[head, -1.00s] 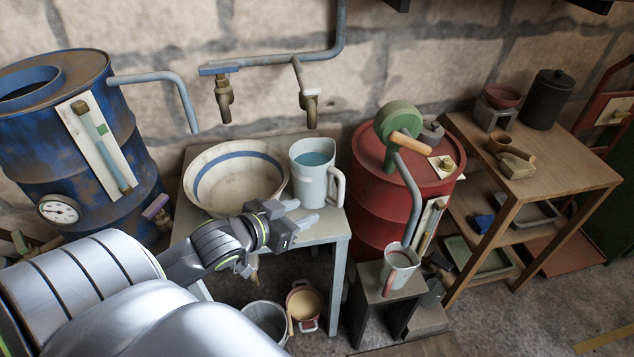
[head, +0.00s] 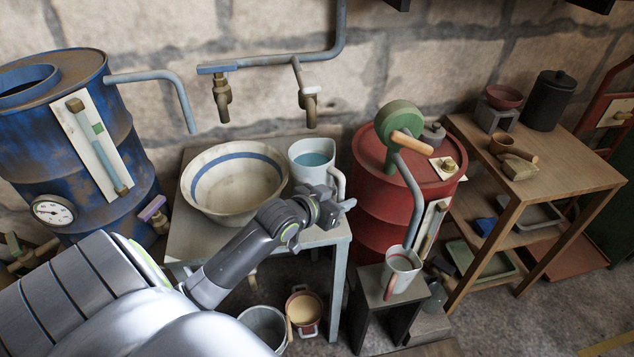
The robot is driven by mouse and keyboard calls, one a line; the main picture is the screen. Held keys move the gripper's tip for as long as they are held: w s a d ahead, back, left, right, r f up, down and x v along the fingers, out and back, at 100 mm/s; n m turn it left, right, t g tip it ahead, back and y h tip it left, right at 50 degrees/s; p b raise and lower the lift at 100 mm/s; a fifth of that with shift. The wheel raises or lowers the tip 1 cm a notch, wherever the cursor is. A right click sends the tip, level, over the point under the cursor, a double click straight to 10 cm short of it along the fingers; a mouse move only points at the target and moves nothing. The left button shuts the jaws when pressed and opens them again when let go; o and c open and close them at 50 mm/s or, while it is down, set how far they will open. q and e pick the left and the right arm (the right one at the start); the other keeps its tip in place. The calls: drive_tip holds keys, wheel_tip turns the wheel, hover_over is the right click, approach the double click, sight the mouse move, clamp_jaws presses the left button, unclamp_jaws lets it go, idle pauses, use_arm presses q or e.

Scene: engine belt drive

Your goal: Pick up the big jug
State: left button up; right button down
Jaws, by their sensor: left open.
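The big jug (head: 312,160) is pale blue-white with blue liquid inside. It stands upright on the grey table to the right of the striped bowl. Its handle (head: 340,183) is on its right side. My left gripper (head: 345,206) is open in front of the jug, low by the handle, and hides the jug's lower part. I cannot tell whether the fingers touch the handle. A smaller jug (head: 403,262) with a red handle stands on a low dark stand at the right. My right gripper is not in view.
A wide bowl (head: 234,215) with a blue stripe sits left of the jug on the grey table (head: 190,243). Brass taps (head: 310,104) hang above. A red drum (head: 375,205) stands close on the right. A bucket (head: 263,322) and a red pot (head: 303,308) are on the floor.

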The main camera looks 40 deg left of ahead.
use_arm(q)
drive_tip(key=shift+w+f, duration=0.2)
drive_tip(key=shift+w, duration=0.25)
clamp_jaws()
idle(1.1)
drive_tip(key=shift+r, duration=0.1)
